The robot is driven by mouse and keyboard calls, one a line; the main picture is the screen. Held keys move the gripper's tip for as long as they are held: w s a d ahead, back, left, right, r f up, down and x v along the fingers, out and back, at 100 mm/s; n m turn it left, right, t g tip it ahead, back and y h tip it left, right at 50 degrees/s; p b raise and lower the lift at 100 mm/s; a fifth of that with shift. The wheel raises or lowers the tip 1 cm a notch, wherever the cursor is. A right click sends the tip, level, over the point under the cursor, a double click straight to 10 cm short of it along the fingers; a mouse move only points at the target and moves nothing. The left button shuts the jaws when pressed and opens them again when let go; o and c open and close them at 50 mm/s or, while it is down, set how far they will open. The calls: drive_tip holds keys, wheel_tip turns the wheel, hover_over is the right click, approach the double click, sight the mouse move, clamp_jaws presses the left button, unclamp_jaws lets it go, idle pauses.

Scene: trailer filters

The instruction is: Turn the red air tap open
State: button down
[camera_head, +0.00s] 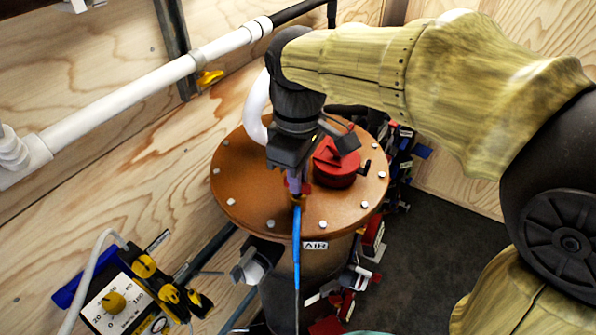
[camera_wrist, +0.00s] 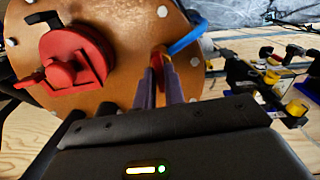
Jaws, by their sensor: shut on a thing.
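The red air tap (camera_wrist: 156,59) is a small red handle on the orange round lid (camera_wrist: 110,95), beside the end of a blue hose (camera_wrist: 186,42). In the head view bits of the red tap (camera_head: 307,188) show beside the fingertips, above the white AIR label (camera_head: 315,245). My gripper (camera_head: 296,186) points down at the lid's front part. In the wrist view my gripper (camera_wrist: 159,72) has its two fingers on either side of the red handle, shut on it. The fingers hide much of the tap, and its exact angle is unclear.
A large red knob (camera_head: 336,164) stands on the lid close to my gripper. White bolts ring the lid. A gauge panel with yellow knobs (camera_head: 116,302) is at lower left. A white pipe (camera_head: 130,98) runs along the plywood wall.

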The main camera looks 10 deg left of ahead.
idle(0.3)
drive_tip(key=c, duration=1.5)
unclamp_jaws()
wheel_tip(320, 180, up, 17)
drive_tip(key=shift+r+p, duration=0.2)
drive_tip(key=shift+p, duration=0.25)
